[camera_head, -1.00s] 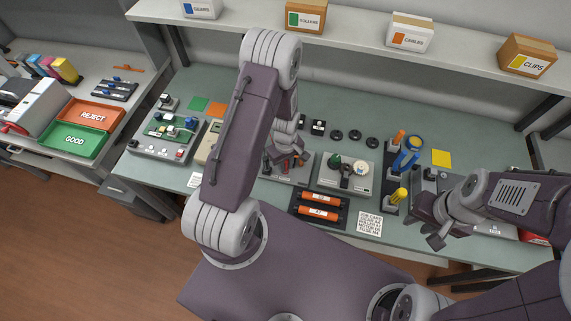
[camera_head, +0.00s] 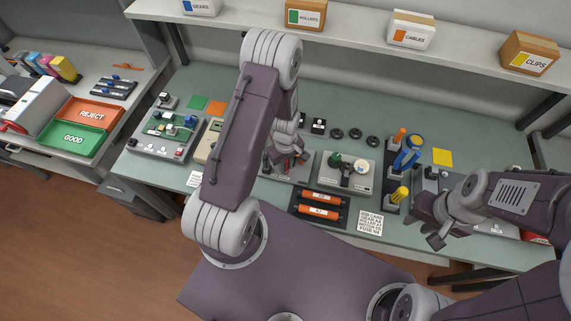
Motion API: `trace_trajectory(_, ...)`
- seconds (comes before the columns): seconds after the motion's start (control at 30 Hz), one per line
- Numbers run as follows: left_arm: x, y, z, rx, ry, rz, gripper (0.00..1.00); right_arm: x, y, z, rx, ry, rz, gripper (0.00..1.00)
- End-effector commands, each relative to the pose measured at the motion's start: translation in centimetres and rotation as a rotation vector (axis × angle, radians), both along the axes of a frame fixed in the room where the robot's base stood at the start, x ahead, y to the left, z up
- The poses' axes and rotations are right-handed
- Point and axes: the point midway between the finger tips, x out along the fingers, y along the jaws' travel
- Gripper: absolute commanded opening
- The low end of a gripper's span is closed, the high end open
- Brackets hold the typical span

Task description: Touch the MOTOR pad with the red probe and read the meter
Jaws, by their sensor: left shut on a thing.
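My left gripper (camera_head: 284,165) points down over a grey stand (camera_head: 298,176) in the middle of the bench. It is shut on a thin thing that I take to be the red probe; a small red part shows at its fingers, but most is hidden. The beige meter (camera_head: 205,150) is left of my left arm and partly covered by it; its reading cannot be made out. A grey test unit with a green circuit board (camera_head: 168,130) is further left; its pad labels are too small to read. My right gripper (camera_head: 426,224) is open and empty over the right front of the bench.
Orange rollers (camera_head: 320,204) lie in a black tray in front of the stand. A grey fixture with a green knob (camera_head: 345,176) and a rack of coloured-handled tools (camera_head: 397,170) stand to the right. Red and green bins (camera_head: 75,139) are on the left table.

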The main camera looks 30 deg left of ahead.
Motion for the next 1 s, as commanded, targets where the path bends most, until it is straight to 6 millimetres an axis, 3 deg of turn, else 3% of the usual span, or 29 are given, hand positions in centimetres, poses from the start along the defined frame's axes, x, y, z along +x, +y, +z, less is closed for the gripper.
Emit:
trace_trajectory(0.57, -0.1, 0.0, -0.1, 0.000, 0.001, 0.000, 0.00, 0.0, 0.0, 0.0, 0.000, 0.000, 0.000, 0.31)
trace_trajectory(1.0, 0.0, 0.0, 4.0, 0.000, 0.001, 0.000, 0.00, 0.0, 0.0, 3.5, 0.000, 0.000, 0.000, 0.31)
